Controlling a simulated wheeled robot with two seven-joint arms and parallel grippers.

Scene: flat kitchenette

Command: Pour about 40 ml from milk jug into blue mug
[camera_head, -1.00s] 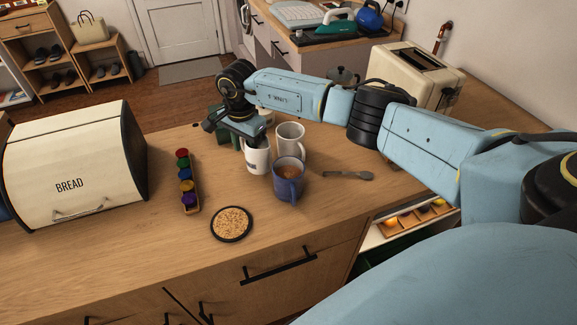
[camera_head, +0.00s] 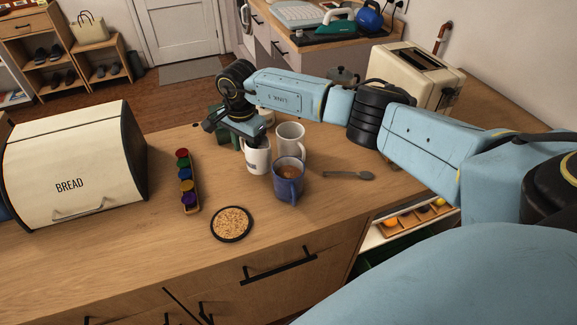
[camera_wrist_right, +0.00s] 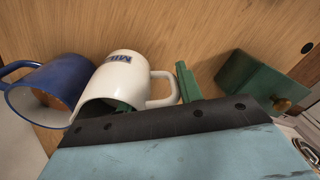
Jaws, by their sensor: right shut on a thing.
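The milk jug (camera_head: 257,160), white with dark lettering, stands about upright on the wooden counter. In the right wrist view the jug (camera_wrist_right: 125,75) shows its lettering and handle. My right gripper (camera_head: 243,140) is at the jug's rim and shut on it; in the wrist view one green finger shows beside the handle and a bit of green shows inside the mouth. The blue mug (camera_head: 288,182) stands close in front and to the right of the jug, with brown liquid in it. The blue mug (camera_wrist_right: 50,90) is left of the jug in the wrist view. My left gripper is not in view.
A plain white mug (camera_head: 291,137) stands just behind the blue mug. A spoon (camera_head: 348,175) lies to the right. A round coaster (camera_head: 231,224), a rack of coloured capsules (camera_head: 187,182) and a bread bin (camera_head: 75,165) are to the left. A green box (camera_wrist_right: 250,85) stands near the jug.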

